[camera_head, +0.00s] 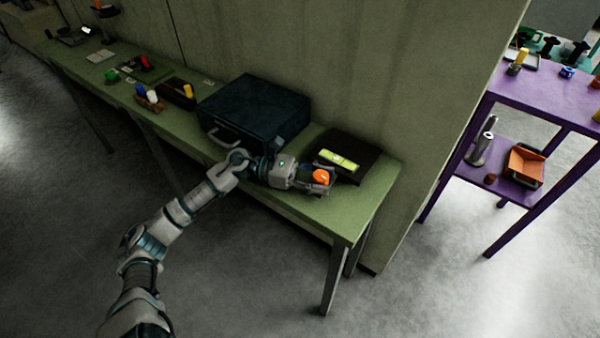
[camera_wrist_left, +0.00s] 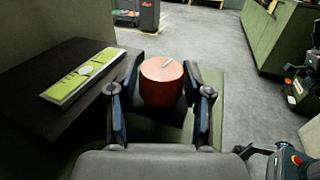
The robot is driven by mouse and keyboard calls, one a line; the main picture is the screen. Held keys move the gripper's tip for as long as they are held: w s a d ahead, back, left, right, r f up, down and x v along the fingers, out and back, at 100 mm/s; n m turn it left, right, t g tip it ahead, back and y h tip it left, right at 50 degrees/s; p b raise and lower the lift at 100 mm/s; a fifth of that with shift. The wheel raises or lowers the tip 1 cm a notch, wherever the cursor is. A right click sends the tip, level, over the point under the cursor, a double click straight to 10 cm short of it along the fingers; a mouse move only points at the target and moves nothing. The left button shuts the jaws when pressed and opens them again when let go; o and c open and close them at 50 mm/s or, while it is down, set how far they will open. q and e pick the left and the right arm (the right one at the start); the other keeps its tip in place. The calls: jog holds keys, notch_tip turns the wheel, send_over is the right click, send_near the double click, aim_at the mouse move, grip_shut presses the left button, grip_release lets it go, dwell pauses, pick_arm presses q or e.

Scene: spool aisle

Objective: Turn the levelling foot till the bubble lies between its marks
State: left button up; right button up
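The levelling foot is an orange-red round knob (camera_head: 321,177) at the front corner of a black plate (camera_head: 362,156) on the green bench; it also shows in the left wrist view (camera_wrist_left: 161,82), with a small pale mark on top. A lime-green level (camera_head: 339,160) lies on the plate, and again at the left of the wrist view (camera_wrist_left: 82,75). A pale spot shows near its middle; the bubble and marks are too small to tell apart. My left gripper (camera_wrist_left: 162,95) has one finger on each side of the knob, with narrow gaps visible.
A dark case (camera_head: 255,112) with a handle stands on the bench (camera_head: 375,197) left of the plate. Further left are small trays with coloured parts. A wall rises behind. A purple shelf (camera_head: 550,98) stands at the right, with open floor before the bench.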

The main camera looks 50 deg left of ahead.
pick_arm(q)
jog(key=v, duration=1)
jog(key=shift+a+f, duration=0.2)
jog(key=shift+a, duration=0.1)
